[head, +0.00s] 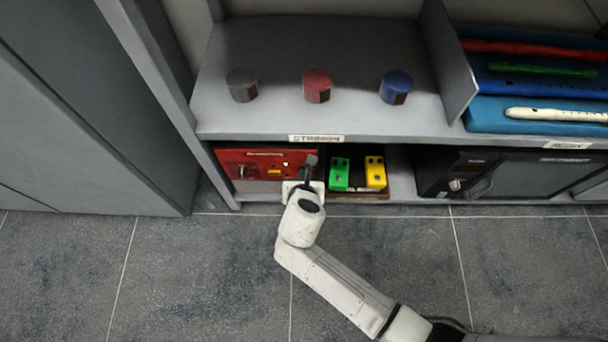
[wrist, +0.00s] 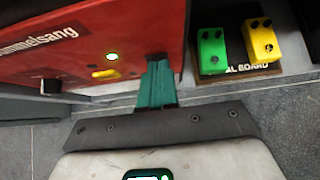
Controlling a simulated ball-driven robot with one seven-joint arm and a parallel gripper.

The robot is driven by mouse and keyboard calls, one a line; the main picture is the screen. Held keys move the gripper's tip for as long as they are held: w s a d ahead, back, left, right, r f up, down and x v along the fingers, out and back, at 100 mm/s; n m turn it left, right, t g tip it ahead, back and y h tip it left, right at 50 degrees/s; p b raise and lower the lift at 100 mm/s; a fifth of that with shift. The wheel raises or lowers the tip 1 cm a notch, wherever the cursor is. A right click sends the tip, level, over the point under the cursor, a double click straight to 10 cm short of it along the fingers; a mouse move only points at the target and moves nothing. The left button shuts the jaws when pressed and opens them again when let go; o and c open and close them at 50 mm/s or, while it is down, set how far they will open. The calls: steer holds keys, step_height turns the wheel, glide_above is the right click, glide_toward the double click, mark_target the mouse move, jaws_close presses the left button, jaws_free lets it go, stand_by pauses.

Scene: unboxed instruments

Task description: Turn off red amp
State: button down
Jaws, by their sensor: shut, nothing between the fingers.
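The red amp (head: 262,157) stands on the lower shelf at the left. In the wrist view the amp (wrist: 120,25) fills the upper left, with part of a white name on its front. A lit greenish-white lamp (wrist: 112,56) shows on it, with a yellow piece (wrist: 105,73) just below and a dark knob (wrist: 50,87) further left. My gripper (head: 310,163) is at the amp's right end. In the wrist view my gripper (wrist: 158,66) is shut and empty, its tips over the amp's lower right front. I cannot tell whether they touch it.
A green pedal (head: 339,174) and a yellow pedal (head: 375,172) stand on a board right of my gripper. A black amp (head: 500,175) is further right. The shelf above holds three small drums (head: 317,86) and recorders. The tiled floor in front is clear.

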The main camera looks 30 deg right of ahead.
steer(key=shift+w+d+r+p, duration=0.1)
steer(key=shift+w+d+p, duration=0.05)
steer(key=shift+p, duration=0.35)
steer(key=shift+r, duration=0.15)
steer(key=shift+r+p, duration=0.7)
steer(key=shift+p, duration=0.4)
